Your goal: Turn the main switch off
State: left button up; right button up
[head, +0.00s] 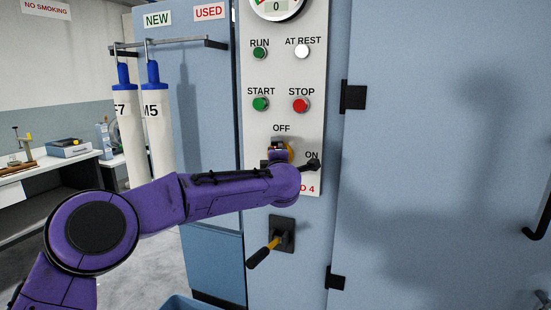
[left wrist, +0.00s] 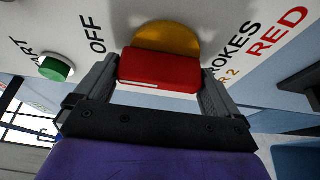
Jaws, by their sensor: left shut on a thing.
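The main switch is a red handle (left wrist: 160,72) on a yellow disc (left wrist: 168,38), set in the white control panel (head: 279,70). In the head view a bit of the yellow disc (head: 289,152) shows between the OFF label above and the ON label to the right. My left gripper (left wrist: 160,66) is shut on the red handle, one finger at each end of it in the left wrist view. In the head view the left gripper (head: 277,147) and my wrist cover most of the switch. I cannot tell which label the handle points to. My right gripper is not in view.
Above the switch are a green START button (head: 260,104), a red STOP button (head: 301,105), a green RUN lamp (head: 259,53) and a white AT REST lamp (head: 302,51). Below is a yellow-and-black lever (head: 264,252). Two white tubes (head: 158,120) hang at left.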

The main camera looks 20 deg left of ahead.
pick_arm(q)
jog(key=o, duration=0.6)
jog(key=shift+o, duration=0.2)
jog(key=shift+a, duration=0.15)
jog(key=b+v, duration=0.4)
jog(key=v, duration=0.6)
jog(key=shift+s, duration=0.3)
